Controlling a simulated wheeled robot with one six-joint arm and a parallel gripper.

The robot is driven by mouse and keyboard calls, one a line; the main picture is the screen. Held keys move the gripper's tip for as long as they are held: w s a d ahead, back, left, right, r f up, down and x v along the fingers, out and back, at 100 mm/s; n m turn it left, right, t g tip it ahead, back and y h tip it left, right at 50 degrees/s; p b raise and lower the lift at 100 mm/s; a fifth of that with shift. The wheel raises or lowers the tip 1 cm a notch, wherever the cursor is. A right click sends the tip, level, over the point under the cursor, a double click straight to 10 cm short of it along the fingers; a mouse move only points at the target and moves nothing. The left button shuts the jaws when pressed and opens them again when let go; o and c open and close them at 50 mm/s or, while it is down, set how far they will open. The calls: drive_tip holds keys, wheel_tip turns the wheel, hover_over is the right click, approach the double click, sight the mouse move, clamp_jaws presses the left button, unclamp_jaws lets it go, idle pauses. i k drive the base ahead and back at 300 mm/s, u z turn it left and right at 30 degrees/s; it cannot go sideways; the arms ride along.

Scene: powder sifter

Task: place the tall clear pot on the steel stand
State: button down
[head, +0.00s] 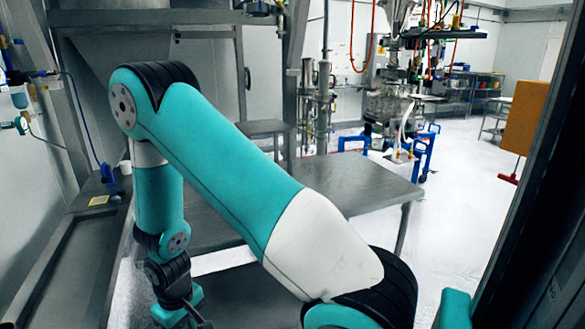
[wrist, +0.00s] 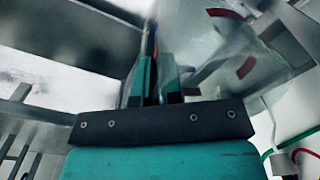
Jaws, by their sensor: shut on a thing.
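My gripper shows at the lower left edge of the head view (head: 182,308), pointing down, mostly cut off by the frame. In the wrist view my gripper (wrist: 156,78) has its two teal fingers close together, shut on the tall clear pot (wrist: 212,52). The pot is see-through with red marks and fills the upper right there. Its full outline and base cannot be made out. The pot is not visible in the head view. A grey steel table (head: 350,184) stands behind my arm; I cannot tell whether it is the steel stand.
A steel post (head: 297,75) rises behind the table. A dark upright frame (head: 525,185) stands close on the right. Floor right of the table is clear.

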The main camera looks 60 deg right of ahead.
sight(263, 126)
drive_tip(key=k, duration=0.45)
drive_tip(key=z, duration=1.3)
drive_tip(key=i, duration=0.4)
